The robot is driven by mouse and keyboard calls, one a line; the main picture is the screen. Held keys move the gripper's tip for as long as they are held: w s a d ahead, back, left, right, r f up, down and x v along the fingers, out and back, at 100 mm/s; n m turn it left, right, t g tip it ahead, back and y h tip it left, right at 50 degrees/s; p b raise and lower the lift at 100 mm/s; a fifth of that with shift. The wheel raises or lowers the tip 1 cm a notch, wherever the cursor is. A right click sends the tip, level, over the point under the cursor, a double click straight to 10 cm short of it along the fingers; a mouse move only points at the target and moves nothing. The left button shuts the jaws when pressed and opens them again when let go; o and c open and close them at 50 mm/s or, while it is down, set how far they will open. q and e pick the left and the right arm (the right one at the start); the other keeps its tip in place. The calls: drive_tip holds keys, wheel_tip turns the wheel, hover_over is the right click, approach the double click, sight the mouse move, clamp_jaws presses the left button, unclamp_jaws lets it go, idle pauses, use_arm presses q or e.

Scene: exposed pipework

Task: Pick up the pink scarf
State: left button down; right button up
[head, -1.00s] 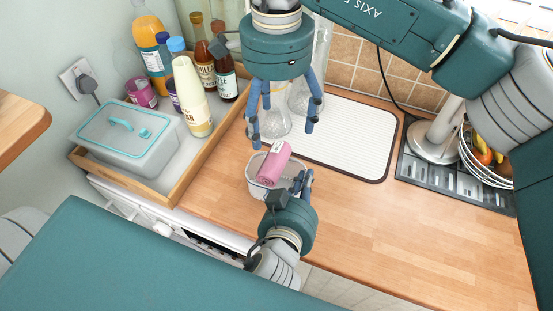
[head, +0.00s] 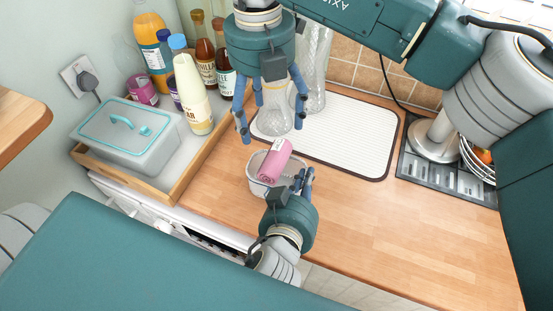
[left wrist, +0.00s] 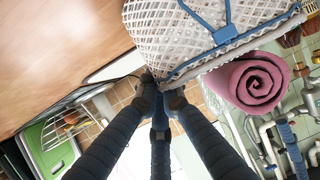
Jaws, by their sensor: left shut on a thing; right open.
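The pink scarf (head: 273,161) is a rolled bundle with a pale label, lying tilted in a small white woven basket (head: 257,185) on the wooden counter. In the left wrist view the spiral end of the scarf (left wrist: 256,82) sticks out past the rim of the basket (left wrist: 180,38). My left gripper (head: 304,178) is at the near right side of the basket, shut on its rim; its fingertips (left wrist: 165,85) meet the rim in the wrist view. My right gripper (head: 271,122) is open and empty, fingers spread, above and behind the basket, apart from the scarf.
Glass vessels (head: 316,62) stand behind my right gripper on a white drying mat (head: 342,137). The counter on the right (head: 400,235) is clear.

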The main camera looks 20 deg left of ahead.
sight(272, 154)
wheel_tip(272, 154, down, 7)
drive_tip(key=shift+r+m, duration=0.2)
drive_tip(key=shift+m, duration=0.9)
drive_tip(key=f, duration=0.5)
drive_tip(key=shift+s+d+f, duration=0.2)
drive_tip(key=shift+d+f, duration=0.1)
drive_tip(key=shift+d, duration=0.1)
drive_tip(key=shift+c, duration=0.3)
drive_tip(key=c, duration=1.4)
drive_tip(key=shift+o, duration=0.2)
drive_tip(key=shift+r, duration=0.15)
